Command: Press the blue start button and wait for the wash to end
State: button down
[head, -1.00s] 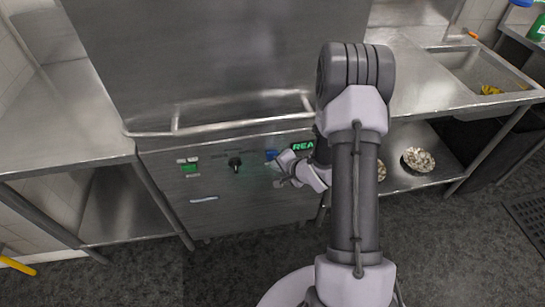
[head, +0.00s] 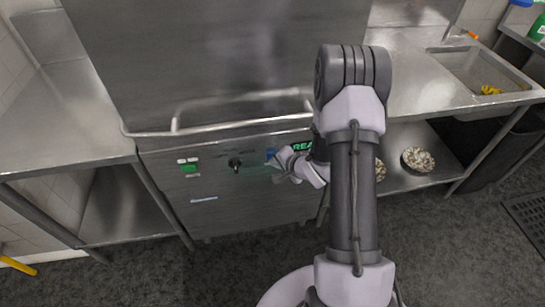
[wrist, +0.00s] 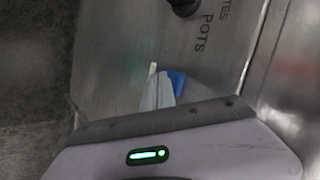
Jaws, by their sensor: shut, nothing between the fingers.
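The dishwasher (head: 228,206) is a steel machine with its hood down and a control panel on its front. The blue start button (head: 271,153) is on the panel, right of a black knob (head: 235,163). A green display (head: 302,147) beside it shows "REA", the rest hidden by my arm. My gripper (head: 272,165) is shut and empty, its tips at the panel by the blue button. In the wrist view the fingers (wrist: 157,90) overlap part of the blue button (wrist: 177,82). I cannot tell whether they touch it.
A hood handle bar (head: 215,125) runs above the panel. A green switch (head: 189,167) is at the panel's left. Steel counters (head: 60,115) flank the machine, with a sink (head: 485,75) at right. A bowl (head: 418,160) sits on the lower right shelf.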

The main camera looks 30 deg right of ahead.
jog(key=shift+w, duration=0.25)
jog(key=shift+s, duration=0.1)
dwell(0.5)
jog(key=shift+s+a, duration=0.2)
jog(key=shift+s, duration=0.6)
jog(key=s, duration=0.2)
jog(key=s+a+b, duration=0.1)
jog(key=s, duration=0.1)
jog(key=shift+s+a, duration=0.2)
jog(key=shift+s, duration=0.2)
